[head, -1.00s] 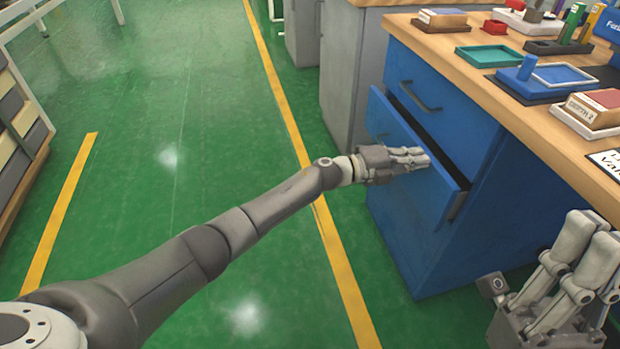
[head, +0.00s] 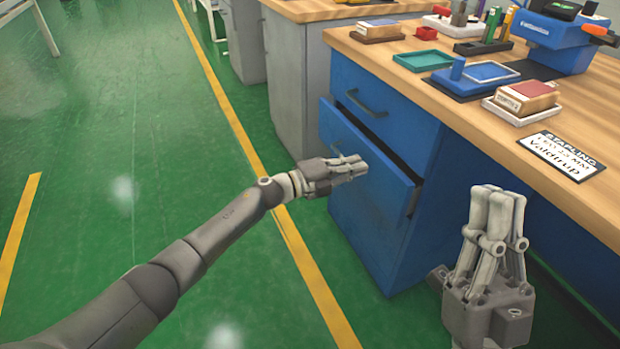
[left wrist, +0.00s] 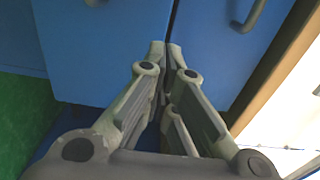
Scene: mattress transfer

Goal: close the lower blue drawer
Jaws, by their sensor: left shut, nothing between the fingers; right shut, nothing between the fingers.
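The lower blue drawer (head: 372,190) stands partly open in the head view, with a dark gap behind its front's top edge. Its front also shows in the left wrist view (left wrist: 95,50). My left gripper (head: 362,166) is shut and empty, in front of the drawer near its upper edge. In the left wrist view its fingertips (left wrist: 165,46) are together close to the seam between two blue fronts; I cannot tell whether they touch. My right gripper (head: 498,192) is shut and empty, pointing up, right of the drawer and beside the worktop edge.
The closed upper blue drawer with its dark handle (head: 364,104) sits above, under a wooden worktop (head: 450,92). A green tray (head: 422,60), a blue stamp pad (head: 476,73) and a label card (head: 562,154) lie on top. Grey cabinets (head: 300,80) stand behind.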

